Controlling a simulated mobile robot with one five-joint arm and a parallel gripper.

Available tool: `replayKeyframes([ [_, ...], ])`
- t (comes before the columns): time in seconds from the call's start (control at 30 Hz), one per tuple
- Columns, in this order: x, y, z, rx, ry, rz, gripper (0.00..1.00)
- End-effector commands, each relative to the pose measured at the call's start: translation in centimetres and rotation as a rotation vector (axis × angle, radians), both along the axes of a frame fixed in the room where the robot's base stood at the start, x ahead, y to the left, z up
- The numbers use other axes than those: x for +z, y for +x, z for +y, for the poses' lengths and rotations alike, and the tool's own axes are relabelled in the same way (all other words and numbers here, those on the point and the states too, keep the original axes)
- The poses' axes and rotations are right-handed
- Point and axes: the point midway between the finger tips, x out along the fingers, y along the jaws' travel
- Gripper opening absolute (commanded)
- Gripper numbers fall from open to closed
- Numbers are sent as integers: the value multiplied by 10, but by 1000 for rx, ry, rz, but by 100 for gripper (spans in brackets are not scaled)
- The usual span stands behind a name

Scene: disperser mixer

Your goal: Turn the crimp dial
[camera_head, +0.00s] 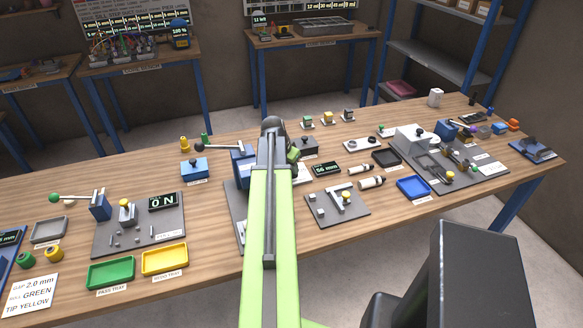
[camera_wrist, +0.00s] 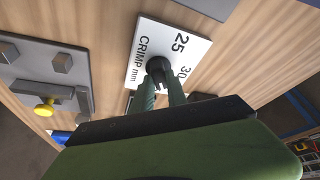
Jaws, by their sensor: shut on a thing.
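The crimp dial's dark round knob (camera_wrist: 157,64) stands on a white plate (camera_wrist: 143,45) marked "CRIMP mm", with the numbers 25 and 30 visible, in the wrist view. My gripper (camera_wrist: 161,83) has its two green fingers shut on the knob. Part of the plate is hidden behind the fingers and my gripper's body. In the head view my arm covers most of this spot, and the dial knob cannot be made out there.
A lit display reading "56 mm" (camera_head: 327,169) stands right of my arm. A grey fixture plate with a yellow knob (camera_head: 346,196) is near the front; the same yellow knob type shows at left in the wrist view (camera_wrist: 45,106). Blue tray (camera_head: 413,188) lies farther right.

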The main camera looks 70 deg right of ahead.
Motion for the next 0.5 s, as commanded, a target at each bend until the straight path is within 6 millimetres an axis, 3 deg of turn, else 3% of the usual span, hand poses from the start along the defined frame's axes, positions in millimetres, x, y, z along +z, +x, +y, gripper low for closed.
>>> replayKeyframes([
  [0.5,0,-4,2,391,2,0,0],
])
